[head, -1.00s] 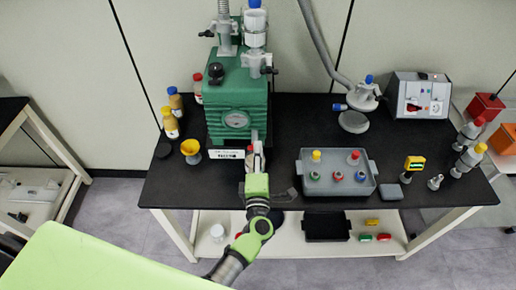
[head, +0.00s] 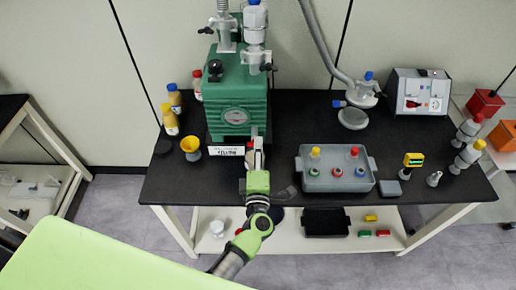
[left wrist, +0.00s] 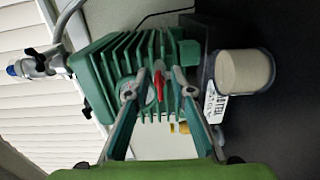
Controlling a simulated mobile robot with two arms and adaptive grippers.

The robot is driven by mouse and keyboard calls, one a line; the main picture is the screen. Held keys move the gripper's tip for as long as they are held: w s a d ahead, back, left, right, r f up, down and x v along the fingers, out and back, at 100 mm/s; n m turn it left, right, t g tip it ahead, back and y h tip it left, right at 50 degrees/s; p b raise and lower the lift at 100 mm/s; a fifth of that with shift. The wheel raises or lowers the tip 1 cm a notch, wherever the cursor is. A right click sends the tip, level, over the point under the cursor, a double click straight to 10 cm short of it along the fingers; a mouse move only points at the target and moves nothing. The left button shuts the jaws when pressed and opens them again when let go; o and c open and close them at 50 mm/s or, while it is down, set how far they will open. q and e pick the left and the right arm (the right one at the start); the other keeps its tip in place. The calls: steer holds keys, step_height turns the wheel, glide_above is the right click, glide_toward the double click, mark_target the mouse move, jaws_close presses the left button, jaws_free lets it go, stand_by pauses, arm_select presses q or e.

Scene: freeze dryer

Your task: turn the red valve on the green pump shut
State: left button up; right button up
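The green pump (head: 237,100) stands on the black table, and its ribbed body also fills the middle of the left wrist view (left wrist: 105,72). The red valve (left wrist: 159,84) shows on the pump's front in the left wrist view, in front of a round gauge. My left gripper (head: 256,142) is close in front of the pump, below the gauge. In the left wrist view its two fingers (left wrist: 158,91) are apart, one on each side of the valve, with visible gaps. I cannot tell contact. My right gripper is not in view.
A grey tray (head: 337,185) with several small capped vials is right of my gripper. A yellow funnel (head: 190,148) and several bottles stand left of the pump. A grey instrument box (head: 421,95) and a hose fitting (head: 353,118) stand at the right.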

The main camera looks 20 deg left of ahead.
arm_select(q)
steer(key=v, duration=1.2)
stand_by(0.3)
